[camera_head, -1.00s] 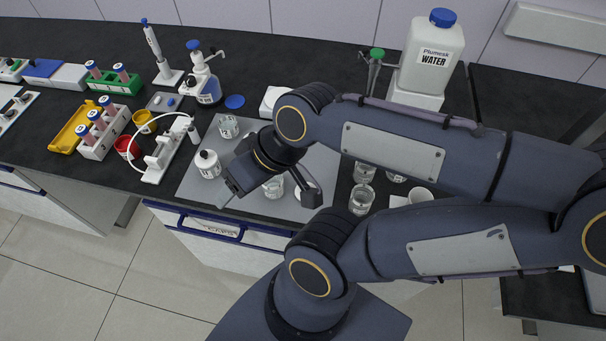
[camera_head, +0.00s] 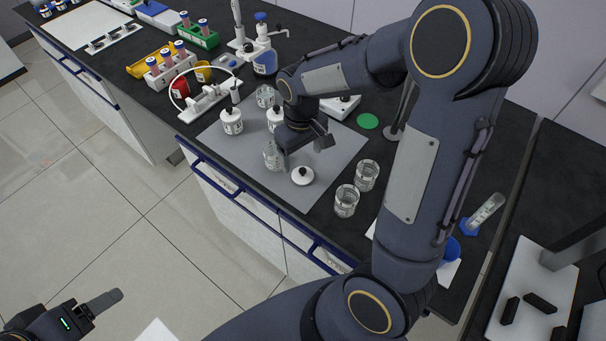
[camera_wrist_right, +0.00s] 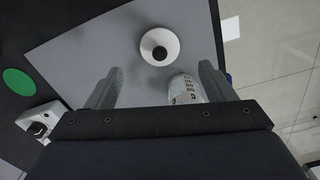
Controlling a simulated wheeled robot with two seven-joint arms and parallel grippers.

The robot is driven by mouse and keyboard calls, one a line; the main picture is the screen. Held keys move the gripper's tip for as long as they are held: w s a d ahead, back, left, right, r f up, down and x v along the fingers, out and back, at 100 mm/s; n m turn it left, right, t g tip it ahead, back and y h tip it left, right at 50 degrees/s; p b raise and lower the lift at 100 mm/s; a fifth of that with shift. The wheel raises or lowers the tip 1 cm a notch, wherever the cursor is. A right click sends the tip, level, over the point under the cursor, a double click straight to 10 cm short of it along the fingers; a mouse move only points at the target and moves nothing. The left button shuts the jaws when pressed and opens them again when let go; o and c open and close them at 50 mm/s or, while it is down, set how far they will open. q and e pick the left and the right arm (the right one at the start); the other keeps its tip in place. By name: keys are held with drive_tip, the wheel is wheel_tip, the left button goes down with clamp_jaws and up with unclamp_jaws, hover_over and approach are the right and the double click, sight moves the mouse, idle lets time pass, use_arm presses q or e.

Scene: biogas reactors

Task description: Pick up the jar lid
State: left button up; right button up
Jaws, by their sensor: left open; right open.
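The jar lid (camera_head: 302,175) is a white disc with a dark knob, lying flat on the grey mat near its front edge. It also shows in the right wrist view (camera_wrist_right: 171,37), ahead of the fingertips and roughly centred between them. My right gripper (camera_head: 305,154) is open and empty, just above and behind the lid; its two fingers (camera_wrist_right: 161,74) are wide apart and apart from the lid. A clear glass jar (camera_head: 271,157) stands close left of the lid, partly hidden by the gripper. My left gripper (camera_head: 104,300) is open at the lower left, over the floor.
Two glass beakers (camera_head: 346,201) stand right of the lid. White bottles (camera_head: 232,121) and another glass jar (camera_head: 265,96) stand on the left and back of the mat (camera_head: 225,150). A green disc (camera_head: 367,121) lies behind. The counter's front edge is close to the lid.

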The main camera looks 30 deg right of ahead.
sight(302, 168)
wheel_tip(302, 168, down, 6)
drive_tip(key=shift+f+p, duration=0.25)
drive_tip(key=shift+p, duration=0.1)
drive_tip(key=shift+c, duration=0.3)
drive_tip(key=c, duration=1)
